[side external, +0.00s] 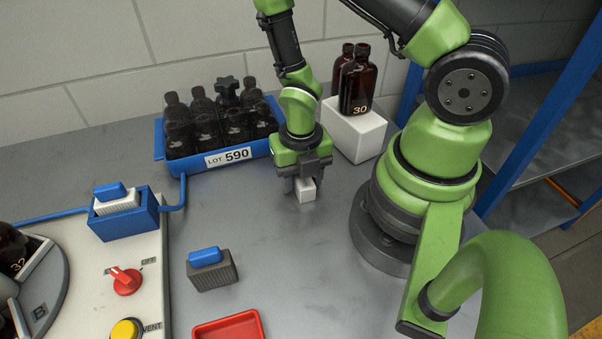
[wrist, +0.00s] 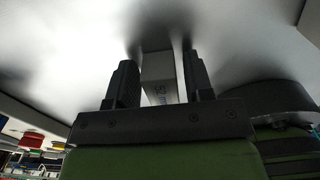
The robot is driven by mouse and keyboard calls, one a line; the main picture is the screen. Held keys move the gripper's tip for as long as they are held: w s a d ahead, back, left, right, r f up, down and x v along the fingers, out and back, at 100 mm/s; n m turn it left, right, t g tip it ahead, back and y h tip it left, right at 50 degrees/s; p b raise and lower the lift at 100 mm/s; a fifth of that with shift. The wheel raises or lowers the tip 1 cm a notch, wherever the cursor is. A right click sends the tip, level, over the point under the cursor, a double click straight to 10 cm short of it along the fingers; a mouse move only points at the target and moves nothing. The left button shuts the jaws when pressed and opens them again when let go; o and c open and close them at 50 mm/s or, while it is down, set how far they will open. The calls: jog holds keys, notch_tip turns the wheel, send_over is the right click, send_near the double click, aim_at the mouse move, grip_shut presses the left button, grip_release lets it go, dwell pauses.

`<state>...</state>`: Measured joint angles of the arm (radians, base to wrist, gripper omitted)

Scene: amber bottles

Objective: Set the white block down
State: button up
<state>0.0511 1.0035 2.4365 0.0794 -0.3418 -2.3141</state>
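The small white block (side external: 306,191) is at the tips of my gripper (side external: 304,183), low over the grey table right of the middle. My gripper points down.
A blue crate (side external: 172,150) of dark bottles, labelled LOT 590, stands behind left. A white pedestal (side external: 352,131) bears amber bottles behind right. A dark block with a blue top (side external: 211,268) and a red tray (side external: 229,328) are in front. The table around the white block is clear.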

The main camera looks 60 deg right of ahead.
jog(key=shift+o, duration=0.5)
jog(key=shift+r, duration=0.1)
notch_tip(320, 180, up, 12)
notch_tip(320, 180, up, 11)
jog(key=m+t, duration=0.4)
jog(key=m, duration=1.2)
send_over(298, 179)
jog(key=s+a+r+m+t+y, duration=0.2)
jog(key=s+r+m, duration=0.3)
jog(key=m, duration=1)
jog(key=shift+r+t, duration=0.6)
jog(key=shift+r, duration=0.8)
